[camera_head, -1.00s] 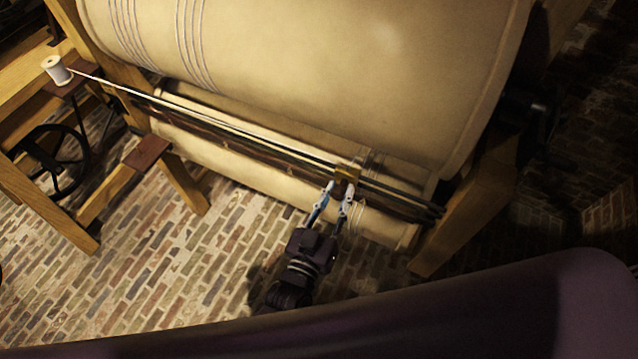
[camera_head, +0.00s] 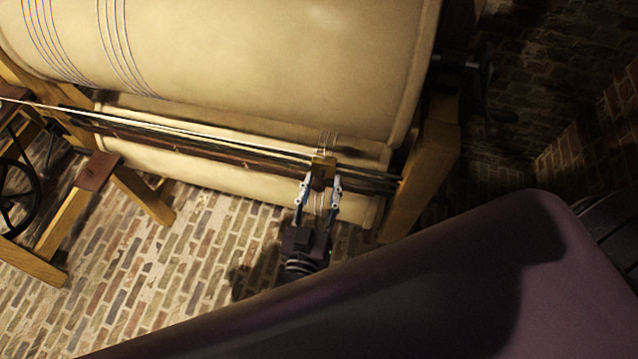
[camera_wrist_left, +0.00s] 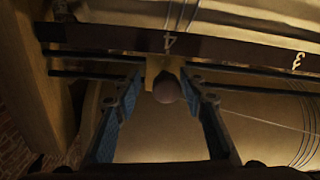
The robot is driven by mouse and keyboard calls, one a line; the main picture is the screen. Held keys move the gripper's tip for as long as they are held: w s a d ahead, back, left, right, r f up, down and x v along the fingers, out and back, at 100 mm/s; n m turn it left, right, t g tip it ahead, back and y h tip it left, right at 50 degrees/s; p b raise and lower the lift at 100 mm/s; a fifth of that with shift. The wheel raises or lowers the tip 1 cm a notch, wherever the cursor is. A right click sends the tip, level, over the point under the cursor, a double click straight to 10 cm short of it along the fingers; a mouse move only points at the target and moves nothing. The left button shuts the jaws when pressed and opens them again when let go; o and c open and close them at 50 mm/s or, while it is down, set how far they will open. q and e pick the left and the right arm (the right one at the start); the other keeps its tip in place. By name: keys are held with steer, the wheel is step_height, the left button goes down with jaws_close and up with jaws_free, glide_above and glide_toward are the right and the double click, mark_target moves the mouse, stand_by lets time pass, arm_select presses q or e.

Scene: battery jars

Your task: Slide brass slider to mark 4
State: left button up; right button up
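The brass slider (camera_head: 323,163) sits on the dark rails below the big cream drum, near their right end. In the left wrist view the slider's brass plate (camera_wrist_left: 152,68) carries a round knob (camera_wrist_left: 166,89). White mark 4 (camera_wrist_left: 170,41) on the brown scale strip is almost directly above the plate, a touch right of its middle. Mark 3 (camera_wrist_left: 297,60) is well to the right. My left gripper (camera_head: 320,184) is open, its fingers on either side of the slider and knob; I cannot tell whether a fingertip touches the plate. My right gripper is out of view.
A wooden post (camera_head: 424,175) stands just past the rails' right end. A white cord (camera_head: 200,135) runs along the rails from the left. A wooden frame with a wheel (camera_head: 18,190) stands at left. The brick floor (camera_head: 180,270) is open in front.

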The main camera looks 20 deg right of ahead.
arm_select(q)
steer(key=shift+a, duration=0.2)
steer(key=v, duration=1.1)
steer(key=shift+s, duration=0.4)
steer(key=shift+a, duration=0.1)
steer(key=s+a+f+g+y, duration=0.15)
steer(key=a+f, duration=0.25)
steer(key=f, duration=0.6)
steer(key=s+a+f+g+y, duration=0.1)
steer(key=a+f+g+y, duration=0.15)
steer(key=a+f, duration=0.45)
steer(key=s+a+f+g+y, duration=0.1)
steer(key=s+a+f+g, duration=0.15)
steer(key=f, duration=0.95)
steer(key=s+a+f+n+g+y, duration=0.2)
steer(key=s+a+f+g+y, duration=0.3)
steer(key=s+a+f, duration=1.1)
steer(key=s+a+g, duration=0.2)
steer(key=s, duration=0.1)
steer(key=shift+a+n, duration=0.3)
steer(key=shift+a, duration=0.1)
steer(key=shift+g, duration=0.25)
